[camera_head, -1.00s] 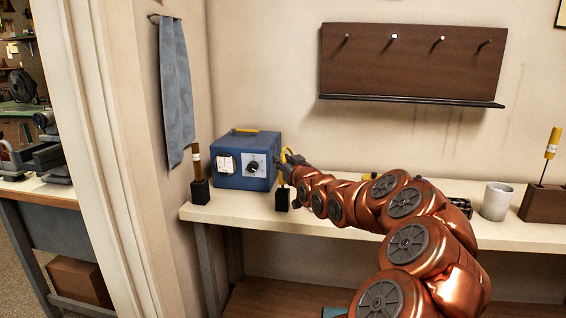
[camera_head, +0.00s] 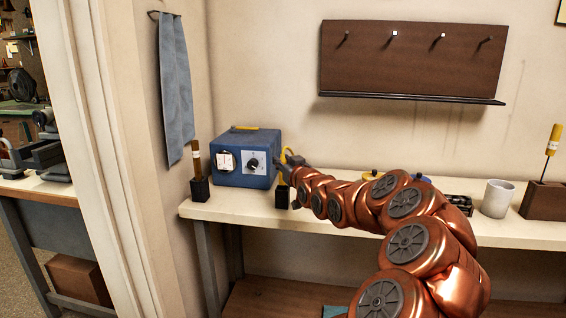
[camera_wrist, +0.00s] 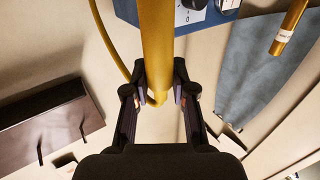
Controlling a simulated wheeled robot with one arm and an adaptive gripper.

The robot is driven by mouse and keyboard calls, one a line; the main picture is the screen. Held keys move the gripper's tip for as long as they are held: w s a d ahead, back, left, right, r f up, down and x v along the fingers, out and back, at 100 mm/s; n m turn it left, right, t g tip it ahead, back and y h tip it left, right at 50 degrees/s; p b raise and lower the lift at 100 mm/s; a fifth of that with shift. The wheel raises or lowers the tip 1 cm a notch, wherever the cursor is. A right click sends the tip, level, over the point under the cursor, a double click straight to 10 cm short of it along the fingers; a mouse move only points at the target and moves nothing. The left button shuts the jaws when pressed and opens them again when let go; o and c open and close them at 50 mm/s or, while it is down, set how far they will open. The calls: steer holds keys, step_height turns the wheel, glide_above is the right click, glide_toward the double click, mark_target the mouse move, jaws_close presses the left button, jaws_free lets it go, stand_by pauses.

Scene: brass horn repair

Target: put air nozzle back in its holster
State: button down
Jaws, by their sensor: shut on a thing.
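My gripper (camera_wrist: 160,97) is shut on the yellow air nozzle (camera_wrist: 157,45), which runs up out of the wrist view. A thin yellow hose (camera_wrist: 107,35) loops beside it. In the head view my gripper (camera_head: 288,169) is over the left part of the bench, in front of the blue box's right side. A bit of yellow (camera_head: 290,154) shows at it. A small black block, which looks like the holster (camera_head: 282,196), stands on the bench just below the gripper. I cannot tell whether the nozzle touches it.
The blue box (camera_head: 228,174) with a dial and gauge stands at the left. A brown-handled tool (camera_head: 196,158) sits in another black block (camera_head: 200,190). A white cup (camera_head: 497,199) and wooden block (camera_head: 547,202) are at right. A grey towel (camera_head: 175,95) and peg board (camera_head: 408,60) hang above.

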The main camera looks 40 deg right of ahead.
mark_target(283, 185)
steer(key=shift+f+b, duration=1.65)
steer(key=shift+f, duration=0.8)
steer(key=c, duration=0.9)
jaws_free()
steer(key=shift+s, duration=0.1)
steer(key=shift+v, duration=5.95)
